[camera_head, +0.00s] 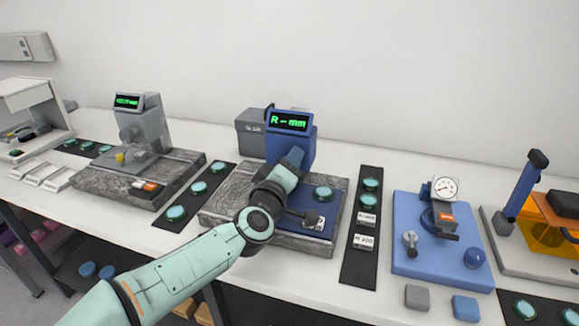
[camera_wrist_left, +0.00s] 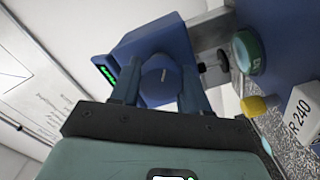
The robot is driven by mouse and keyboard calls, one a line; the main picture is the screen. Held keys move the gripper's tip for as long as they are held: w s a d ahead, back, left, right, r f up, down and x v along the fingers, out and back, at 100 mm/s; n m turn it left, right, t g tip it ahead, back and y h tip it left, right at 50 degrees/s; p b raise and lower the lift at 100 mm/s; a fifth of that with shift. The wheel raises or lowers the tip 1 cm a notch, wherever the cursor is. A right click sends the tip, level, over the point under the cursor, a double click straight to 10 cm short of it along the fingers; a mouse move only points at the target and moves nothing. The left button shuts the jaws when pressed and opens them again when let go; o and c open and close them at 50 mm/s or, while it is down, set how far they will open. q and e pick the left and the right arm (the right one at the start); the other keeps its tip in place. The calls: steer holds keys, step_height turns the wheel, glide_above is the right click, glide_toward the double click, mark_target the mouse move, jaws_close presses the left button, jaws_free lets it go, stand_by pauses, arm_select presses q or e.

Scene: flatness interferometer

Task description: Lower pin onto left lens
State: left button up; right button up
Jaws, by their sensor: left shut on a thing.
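A blue gauge with a green "R - mm" display (camera_head: 289,123) stands on a grey stone base behind my left gripper (camera_head: 291,166). In the left wrist view, my gripper (camera_wrist_left: 160,88) is shut on a rounded blue part (camera_wrist_left: 161,76) of this gauge, one finger on each side. A teal-rimmed lens (camera_head: 323,193) sits on the blue plate to the right of my gripper. One teal lens (camera_wrist_left: 248,52) shows in the left wrist view, beside a dark knob-like part (camera_wrist_left: 212,68). I cannot make out the pin's tip or any contact with a lens. My right gripper is out of view.
A black strip (camera_head: 190,201) with several teal lenses lies left of the gauge. Another strip (camera_head: 358,271) lies to its right, before a blue dial-gauge stand (camera_head: 405,256). A grey gauge (camera_head: 147,125) stands further left. My left forearm covers part of the bench's front.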

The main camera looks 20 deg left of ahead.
arm_select(q)
steer(key=n+b, duration=0.1)
steer(key=n, duration=0.1)
steer(key=shift+f+n, duration=0.1)
steer(key=shift+n, duration=0.7)
steer(key=shift+f+n+b, duration=0.1)
steer(key=shift+n+b, duration=0.95)
steer(key=shift+n, duration=1.85)
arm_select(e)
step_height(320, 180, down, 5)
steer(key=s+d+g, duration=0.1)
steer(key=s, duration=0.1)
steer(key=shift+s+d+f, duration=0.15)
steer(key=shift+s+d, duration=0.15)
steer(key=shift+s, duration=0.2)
arm_select(q)
steer(key=o, duration=1)
steer(key=shift+s, duration=0.1)
